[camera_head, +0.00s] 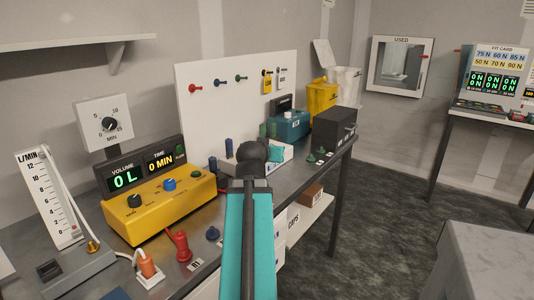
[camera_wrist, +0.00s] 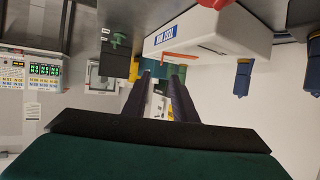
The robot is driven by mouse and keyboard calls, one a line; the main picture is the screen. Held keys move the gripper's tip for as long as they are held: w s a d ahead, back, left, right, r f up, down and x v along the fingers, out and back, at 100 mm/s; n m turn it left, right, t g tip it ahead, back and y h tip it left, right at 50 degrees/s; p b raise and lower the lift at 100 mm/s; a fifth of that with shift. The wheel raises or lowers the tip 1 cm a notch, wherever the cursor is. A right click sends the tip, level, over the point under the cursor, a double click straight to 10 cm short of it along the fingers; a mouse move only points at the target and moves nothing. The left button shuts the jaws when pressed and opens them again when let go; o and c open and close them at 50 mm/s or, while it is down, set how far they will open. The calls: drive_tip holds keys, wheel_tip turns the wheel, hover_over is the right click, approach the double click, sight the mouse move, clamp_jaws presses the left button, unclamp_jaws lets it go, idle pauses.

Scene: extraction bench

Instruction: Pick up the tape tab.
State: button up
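A short, thin orange strip (camera_wrist: 182,56), which looks like the tape tab, shows in the wrist view on the lower edge of a white box (camera_wrist: 215,35) with a blue-and-white label. My gripper (camera_wrist: 160,76) is open, with two dark fingers apart and nothing seen between them. Its tips point toward the box, just below and left of the strip in the picture; I cannot tell the gap in depth. In the head view, the white box (camera_head: 284,155) is partly hidden behind my arm. The strip and my fingers cannot be made out there.
On the bench stand a yellow control box (camera_head: 160,205), a flow meter (camera_head: 48,200), a teal box (camera_head: 290,125) and a black box (camera_head: 335,128). A green part (camera_wrist: 118,50) and a blue part (camera_wrist: 243,76) flank the white box. Open floor (camera_head: 385,190) lies to the right.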

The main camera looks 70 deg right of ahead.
drive_tip(key=shift+p+x, duration=1.1)
drive_tip(key=shift+p, duration=0.15)
drive_tip(key=d+p, duration=0.1)
drive_tip(key=p, duration=0.5)
drive_tip(key=shift+d+f, duration=0.1)
drive_tip(key=shift+d, duration=0.25)
drive_tip(key=p, duration=0.6)
drive_tip(key=shift+w+d+f+p, duration=0.2)
drive_tip(key=shift+d+f+p, duration=0.15)
drive_tip(key=shift+x, duration=1.45)
drive_tip(key=shift+f, duration=0.15)
drive_tip(key=shift+r+p+x, duration=0.1)
drive_tip(key=shift+p+x, duration=0.45)
drive_tip(key=shift+x, duration=0.2)
drive_tip(key=shift+r+p+x, duration=0.15)
drive_tip(key=shift+p+x, duration=0.35)
drive_tip(key=shift+x, duration=0.3)
drive_tip(key=shift+p+x, duration=0.35)
drive_tip(key=shift+x, duration=0.75)
